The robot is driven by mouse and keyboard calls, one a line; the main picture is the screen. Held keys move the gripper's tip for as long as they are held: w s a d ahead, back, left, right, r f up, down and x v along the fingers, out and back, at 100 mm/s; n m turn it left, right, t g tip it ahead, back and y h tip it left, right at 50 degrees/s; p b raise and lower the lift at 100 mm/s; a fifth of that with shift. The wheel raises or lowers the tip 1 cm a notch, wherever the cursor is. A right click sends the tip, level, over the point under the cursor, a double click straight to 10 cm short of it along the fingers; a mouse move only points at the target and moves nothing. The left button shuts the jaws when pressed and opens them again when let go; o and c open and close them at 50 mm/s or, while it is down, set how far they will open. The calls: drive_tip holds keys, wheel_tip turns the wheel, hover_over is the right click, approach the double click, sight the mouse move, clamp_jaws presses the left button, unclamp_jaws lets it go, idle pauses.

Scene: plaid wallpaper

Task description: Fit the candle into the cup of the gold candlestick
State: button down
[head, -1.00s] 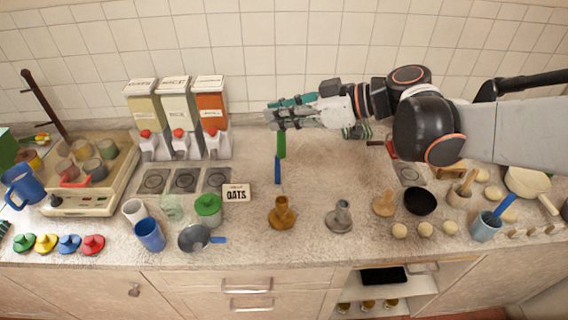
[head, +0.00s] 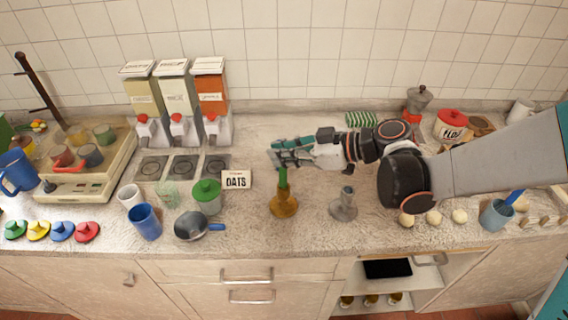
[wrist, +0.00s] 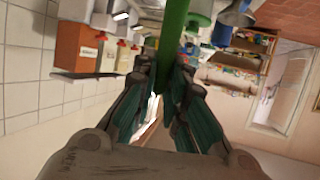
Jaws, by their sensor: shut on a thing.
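The gold candlestick (head: 284,207) stands upright on the counter in the head view. My gripper (head: 280,160) is just above it, shut on the green candle (head: 283,178). The candle is close to upright, with its lower end at the candlestick's cup. Its blue lower part is out of sight; I cannot tell how deep it sits in the cup. In the wrist view the green candle (wrist: 173,40) runs up between the two fingers of my gripper (wrist: 168,85).
A grey candlestick (head: 344,205) stands close on the right, under my arm. Dispensers (head: 176,100) stand behind. The counter in front of the candlestick is clear.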

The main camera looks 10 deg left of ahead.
sight(283, 169)
drive_tip(key=shift+f+b, duration=0.5)
drive_tip(key=shift+f, duration=1.2)
drive_tip(key=shift+f, duration=0.15)
drive_tip(key=c, duration=1.6)
unclamp_jaws()
drive_tip(key=shift+c, duration=0.2)
